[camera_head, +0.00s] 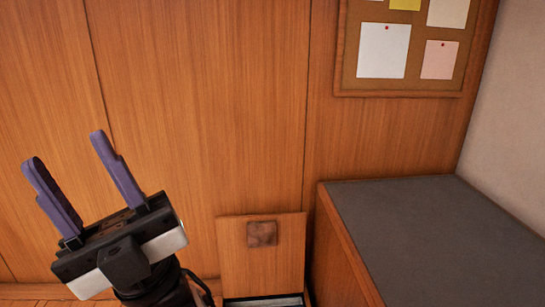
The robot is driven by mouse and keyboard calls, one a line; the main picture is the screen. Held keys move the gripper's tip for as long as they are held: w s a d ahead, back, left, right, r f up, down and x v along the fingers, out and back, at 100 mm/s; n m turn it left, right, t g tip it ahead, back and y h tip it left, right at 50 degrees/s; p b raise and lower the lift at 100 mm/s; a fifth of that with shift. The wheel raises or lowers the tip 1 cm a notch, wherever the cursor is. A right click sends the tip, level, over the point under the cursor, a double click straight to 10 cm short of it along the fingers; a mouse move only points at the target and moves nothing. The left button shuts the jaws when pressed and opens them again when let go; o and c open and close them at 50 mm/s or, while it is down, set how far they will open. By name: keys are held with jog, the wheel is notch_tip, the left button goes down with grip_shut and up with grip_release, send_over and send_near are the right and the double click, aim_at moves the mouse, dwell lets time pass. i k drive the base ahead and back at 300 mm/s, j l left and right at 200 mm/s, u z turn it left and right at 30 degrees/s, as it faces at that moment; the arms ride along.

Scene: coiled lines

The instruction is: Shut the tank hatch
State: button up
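A wooden panel (240,268), which looks like the tank hatch, stands raised near the wall at the bottom of the head view. A dark brown square patch (262,234) is on its upper middle. At its foot a pale-rimmed opening (265,301) shows, cut off by the bottom edge of the picture. My gripper (66,150) is at the lower left, with its two purple fingers wide apart and nothing between them. It is to the left of the panel and apart from it in the picture.
A wooden cabinet with a dark grey top (430,225) stands to the right of the panel. A wood-panelled wall (205,100) is behind. A cork board (425,57) with pinned papers hangs at the upper right. A strip of wooden floor (30,291) shows at the lower left.

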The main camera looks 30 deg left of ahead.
aim_at(260, 254)
jog(key=k+l, duration=0.15)
jog(key=k, duration=0.2)
jog(key=k+u, duration=0.2)
jog(key=u, duration=0.15)
jog(key=k+l+u, duration=0.1)
jog(key=u, duration=0.25)
jog(key=k+u, duration=0.1)
jog(key=u, duration=0.85)
jog(key=i+j, duration=0.15)
jog(key=i, duration=0.25)
jog(key=i+j, duration=0.1)
jog(key=i, duration=0.3)
jog(key=i+j, duration=0.15)
jog(key=i, duration=0.25)
jog(key=l+z, duration=0.05)
